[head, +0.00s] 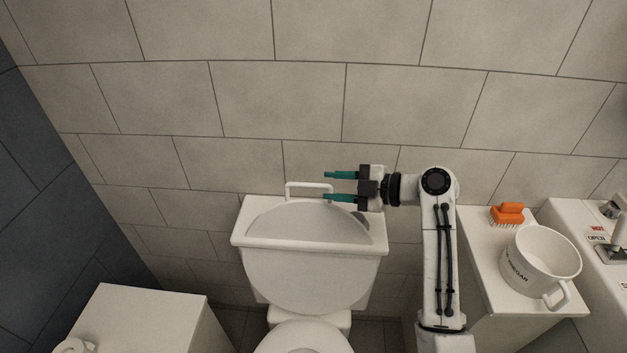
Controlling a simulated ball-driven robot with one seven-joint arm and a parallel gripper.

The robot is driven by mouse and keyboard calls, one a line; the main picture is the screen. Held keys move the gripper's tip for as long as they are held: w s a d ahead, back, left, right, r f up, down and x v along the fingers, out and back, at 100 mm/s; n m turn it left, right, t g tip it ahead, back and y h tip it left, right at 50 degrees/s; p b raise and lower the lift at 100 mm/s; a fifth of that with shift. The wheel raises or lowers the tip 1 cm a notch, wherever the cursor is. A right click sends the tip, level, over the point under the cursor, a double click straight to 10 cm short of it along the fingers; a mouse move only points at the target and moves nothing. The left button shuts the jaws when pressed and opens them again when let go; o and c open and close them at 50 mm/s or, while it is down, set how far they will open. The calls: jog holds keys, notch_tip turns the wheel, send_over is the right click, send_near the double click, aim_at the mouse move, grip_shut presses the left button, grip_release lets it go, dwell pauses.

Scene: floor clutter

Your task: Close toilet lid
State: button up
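The white toilet stands at the bottom middle of the head view, with its tank (312,275) against the tiled wall. The tank's top shows a grey rounded area. A white rounded part (303,338) of the toilet lies below the tank and is cut off by the bottom edge. I cannot tell whether it is the lid, the seat or the bowl, so the lid's position is unclear.
A white handle-like bar (308,186) shows behind the tank top. At right, a white cabinet (485,265) bears an orange brush (508,214) and a large white mug (541,262), with a sink unit (590,225) beyond. A white box-like cabinet (140,318) stands at lower left.

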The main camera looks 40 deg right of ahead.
aim_at(319, 186)
jog(key=p+x, duration=0.1)
jog(key=x, duration=0.5)
jog(key=shift+a, duration=0.15)
grip_shut()
dwell(0.4)
